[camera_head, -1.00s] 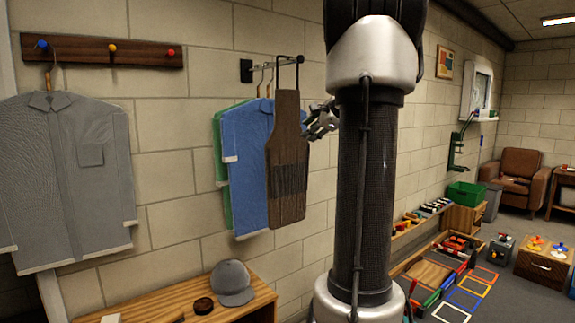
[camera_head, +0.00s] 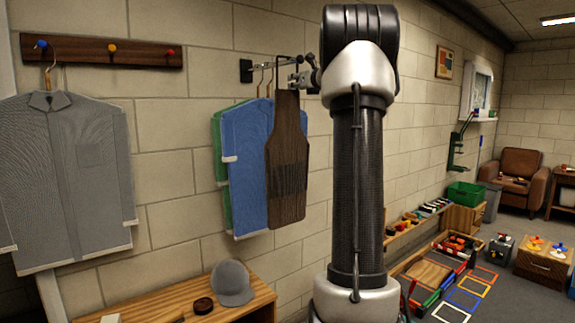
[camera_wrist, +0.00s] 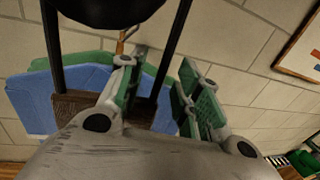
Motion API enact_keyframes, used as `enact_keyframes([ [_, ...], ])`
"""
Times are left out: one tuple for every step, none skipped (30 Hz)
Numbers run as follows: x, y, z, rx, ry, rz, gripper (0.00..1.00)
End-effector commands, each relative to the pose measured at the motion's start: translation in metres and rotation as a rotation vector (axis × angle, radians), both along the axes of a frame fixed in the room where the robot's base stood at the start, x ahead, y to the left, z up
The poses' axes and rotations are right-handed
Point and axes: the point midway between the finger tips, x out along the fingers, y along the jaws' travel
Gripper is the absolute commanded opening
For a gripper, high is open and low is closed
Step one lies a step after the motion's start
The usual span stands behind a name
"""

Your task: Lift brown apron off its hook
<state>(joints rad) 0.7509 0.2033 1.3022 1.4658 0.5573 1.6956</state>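The brown apron (camera_head: 287,170) hangs by its black neck loop from a wall rail (camera_head: 275,66), in front of a blue shirt (camera_head: 246,160). My gripper (camera_head: 302,80) is at the apron's top right, beside the loop. In the wrist view my gripper (camera_wrist: 156,70) is open, its green-padded fingers apart. The loop's right strap (camera_wrist: 172,52) runs between the fingers; its left strap (camera_wrist: 52,50) lies outside the left finger. A strip of brown apron (camera_wrist: 75,106) shows below. I cannot tell whether a finger touches the strap. The loop's top is cut off there.
A grey shirt (camera_head: 70,170) hangs from a peg board (camera_head: 100,51) at left. A grey cap (camera_head: 232,284) sits on the wooden bench (camera_head: 255,305) below the apron. Green cloth hangs behind the blue shirt. The wall is close behind the rail; open floor lies to the right.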

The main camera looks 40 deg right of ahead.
Motion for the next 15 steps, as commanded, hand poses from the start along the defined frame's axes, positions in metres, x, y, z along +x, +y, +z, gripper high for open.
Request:
enact_keyframes([
  [0.0040, -0.0001, 0.0004, 0.000, -0.001, 0.001, 0.34],
  [0.0053, -0.0002, 0.0004, 0.000, -0.001, 0.001, 0.34],
  [0.0061, -0.0005, 0.0002, 0.000, 0.000, 0.001, 0.34],
  [0.0062, -0.0006, 0.0002, 0.000, 0.000, 0.001, 0.34],
  [0.0061, -0.0007, 0.0002, 0.000, 0.000, 0.001, 0.34],
  [0.0059, -0.0007, 0.0002, 0.000, 0.000, 0.001, 0.34],
  [0.0058, -0.0006, 0.0002, 0.000, 0.000, 0.001, 0.34],
  [0.0058, -0.0006, 0.0002, 0.000, 0.000, 0.001, 0.34],
  [0.0057, -0.0007, 0.0002, 0.000, 0.000, 0.001, 0.30],
  [0.0057, -0.0007, 0.0002, -0.001, 0.000, 0.001, 0.25],
  [0.0057, -0.0007, 0.0002, -0.001, 0.000, 0.001, 0.19],
  [0.0056, -0.0007, 0.0002, -0.001, 0.000, 0.001, 0.12],
  [0.0056, -0.0007, 0.0002, -0.001, 0.000, 0.001, 0.06],
  [0.0056, -0.0007, 0.0002, -0.001, 0.000, 0.001, 0.01],
  [0.0055, -0.0007, 0.0002, -0.001, 0.000, 0.001, 0.00],
])
